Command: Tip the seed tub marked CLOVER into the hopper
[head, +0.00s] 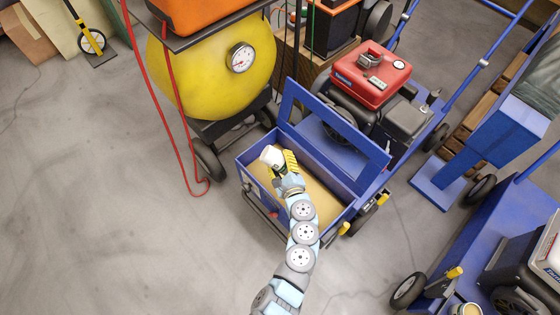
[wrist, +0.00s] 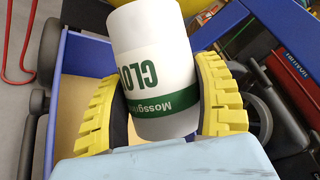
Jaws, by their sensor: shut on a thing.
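A white seed tub (head: 272,156) with a green band is held at the end of my arm in the head view. In the wrist view the tub (wrist: 152,60) shows the letters "CLO" and "Mossgr" upside down; the rest of the words is hidden. My gripper (wrist: 165,95) has yellow ribbed fingers shut on both sides of the tub. The tub is tilted over the blue hopper (head: 248,183), near its far left corner. Tan material (head: 318,196) covers the hopper floor. I cannot tell whether seed is leaving the tub.
The hopper's raised blue frame lid (head: 335,140) stands behind it, below a red engine (head: 370,75). A yellow tank (head: 215,65) stands at the back left with a red hose. A second blue machine (head: 450,260) is at the right. The floor at left is clear.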

